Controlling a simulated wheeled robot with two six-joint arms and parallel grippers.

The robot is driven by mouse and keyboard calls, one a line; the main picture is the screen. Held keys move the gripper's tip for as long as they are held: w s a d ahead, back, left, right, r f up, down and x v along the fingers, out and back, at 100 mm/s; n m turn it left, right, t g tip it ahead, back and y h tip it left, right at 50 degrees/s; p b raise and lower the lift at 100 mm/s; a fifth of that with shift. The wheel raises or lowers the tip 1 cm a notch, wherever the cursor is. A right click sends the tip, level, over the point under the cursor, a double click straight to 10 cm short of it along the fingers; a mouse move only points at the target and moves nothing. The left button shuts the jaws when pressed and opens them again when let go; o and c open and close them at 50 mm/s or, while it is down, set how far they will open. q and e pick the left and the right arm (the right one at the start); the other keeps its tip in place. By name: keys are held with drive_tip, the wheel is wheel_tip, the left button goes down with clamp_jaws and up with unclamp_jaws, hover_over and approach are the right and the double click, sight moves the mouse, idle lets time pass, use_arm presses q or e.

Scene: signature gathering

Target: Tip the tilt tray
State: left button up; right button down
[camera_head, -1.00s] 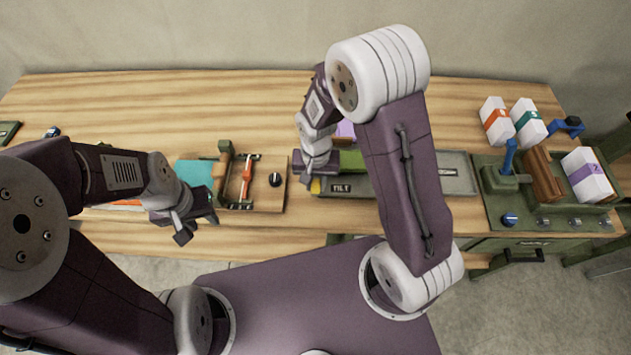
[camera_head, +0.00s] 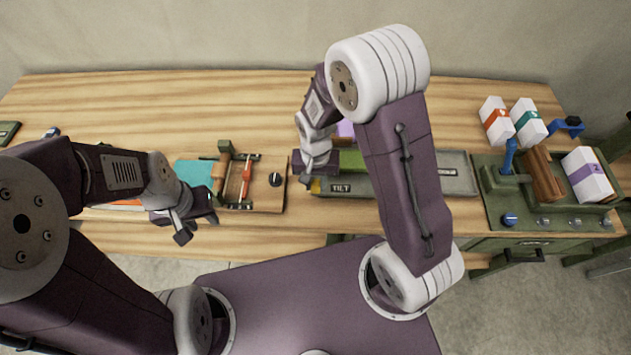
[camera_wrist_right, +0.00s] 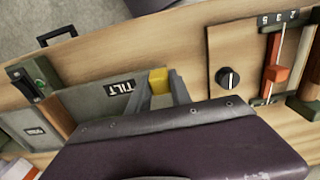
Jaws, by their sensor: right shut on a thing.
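The tilt tray (camera_head: 341,188), grey-green with a "TILT" label, lies on the wooden bench in the middle of the head view. Its labelled end also shows in the right wrist view (camera_wrist_right: 90,104). A yellow tab (camera_wrist_right: 158,81) sticks out at that end. My right gripper (camera_wrist_right: 160,90) is shut on the yellow tab, with one finger on each side. In the head view, my right forearm hides much of the tray. My left gripper (camera_head: 200,222) hangs over the bench's front left, beside a teal sheet, apart from the tray; its finger gap is unclear.
A board with a black knob (camera_head: 275,179) and an orange slider (camera_head: 246,180) stands just left of the tray. On the right, a green station (camera_head: 495,205) holds a blue lever and a white block with a purple band (camera_head: 587,175). Two more white blocks stand behind it.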

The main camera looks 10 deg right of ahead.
drive_tip(key=shift+w, duration=0.1)
idle(0.4)
drive_tip(key=r+p, duration=0.1)
drive_tip(key=r+y+p, duration=0.1)
drive_tip(key=shift+w+d+g+p, duration=0.1)
drive_tip(key=shift+d+g+p, duration=0.2)
drive_tip(key=shift+d+p, duration=0.1)
drive_tip(key=shift+w+d+y, duration=0.2)
drive_tip(key=shift+y, duration=0.1)
drive_tip(key=shift+w+d+r+g+y, duration=0.15)
drive_tip(key=shift+d+r+g+y, duration=0.05)
drive_tip(key=shift+g+y, duration=0.1)
drive_tip(key=shift+r+y, duration=0.3)
drive_tip(key=c, duration=1.2)
unclamp_jaws()
drive_tip(key=shift+d, duration=0.1)
drive_tip(key=shift+o, duration=0.2)
drive_tip(key=b+v, duration=0.1)
drive_tip(key=v, duration=0.8)
